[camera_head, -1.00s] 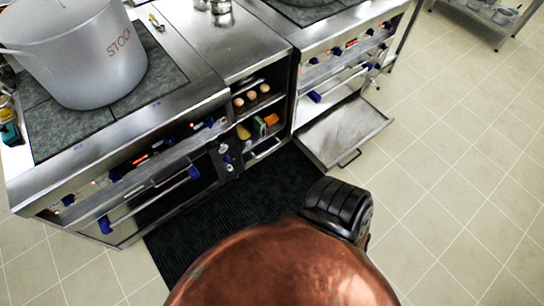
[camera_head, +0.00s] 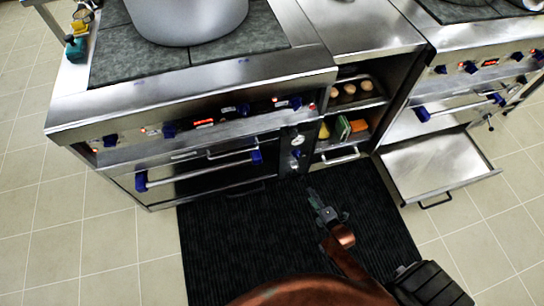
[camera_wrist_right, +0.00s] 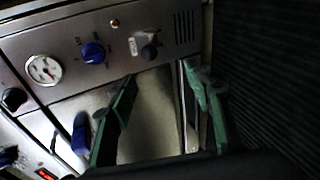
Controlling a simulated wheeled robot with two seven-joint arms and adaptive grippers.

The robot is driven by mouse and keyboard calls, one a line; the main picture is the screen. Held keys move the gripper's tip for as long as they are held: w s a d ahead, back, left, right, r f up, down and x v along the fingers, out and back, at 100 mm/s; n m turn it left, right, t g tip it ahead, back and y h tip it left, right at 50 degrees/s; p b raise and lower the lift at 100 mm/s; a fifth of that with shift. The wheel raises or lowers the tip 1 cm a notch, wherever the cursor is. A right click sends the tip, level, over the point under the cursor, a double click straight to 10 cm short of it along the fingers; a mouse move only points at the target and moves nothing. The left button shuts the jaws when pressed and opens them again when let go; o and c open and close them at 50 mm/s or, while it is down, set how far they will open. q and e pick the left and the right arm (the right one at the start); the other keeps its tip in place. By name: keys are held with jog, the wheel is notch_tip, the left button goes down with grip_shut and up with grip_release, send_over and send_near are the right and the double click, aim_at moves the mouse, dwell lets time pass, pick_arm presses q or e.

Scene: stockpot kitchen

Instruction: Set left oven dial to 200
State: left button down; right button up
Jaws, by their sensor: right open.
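The left oven (camera_head: 200,175) has a narrow control panel at its right end with a white gauge (camera_head: 298,140) and a blue dial (camera_head: 295,154) below it. In the right wrist view the gauge (camera_wrist_right: 43,70) and the blue dial (camera_wrist_right: 93,53) show close up, with printed marks around the dial too small to read. My right gripper (camera_head: 313,194) is over the dark mat, below and in front of this panel. Its green fingers (camera_wrist_right: 162,88) are apart and empty, not touching the dial. My left gripper is not in view.
A second stove (camera_head: 480,70) stands at right, its oven door (camera_head: 435,165) lowered into the aisle. Open shelves (camera_head: 350,105) with eggs and packets lie between the stoves. A large pot (camera_head: 190,18) stands on the left cooktop. The dark mat (camera_head: 230,235) in front is clear.

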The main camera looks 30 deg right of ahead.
aim_at(297, 155)
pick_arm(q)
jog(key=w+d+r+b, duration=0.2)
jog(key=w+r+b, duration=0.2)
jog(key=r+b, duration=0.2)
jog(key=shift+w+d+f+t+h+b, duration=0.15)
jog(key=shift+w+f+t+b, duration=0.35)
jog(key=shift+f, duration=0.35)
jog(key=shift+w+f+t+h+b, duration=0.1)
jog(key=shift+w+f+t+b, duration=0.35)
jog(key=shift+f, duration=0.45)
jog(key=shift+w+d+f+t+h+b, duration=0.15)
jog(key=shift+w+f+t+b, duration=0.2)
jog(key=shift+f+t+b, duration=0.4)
pick_arm(e)
jog(key=w+d+r+n+t, duration=0.1)
jog(key=w+r+n+t, duration=0.1)
jog(key=w, duration=0.6)
jog(key=w+d+r+n+t, duration=0.2)
jog(key=w+r, duration=0.3)
jog(key=w, duration=0.4)
jog(key=shift+w+n+h, duration=0.3)
jog(key=shift+n+h, duration=0.1)
jog(key=shift+n, duration=0.5)
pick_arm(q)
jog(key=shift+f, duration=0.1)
pick_arm(e)
jog(key=shift+d, duration=0.1)
jog(key=shift+c, duration=0.2)
jog(key=c, duration=1.1)
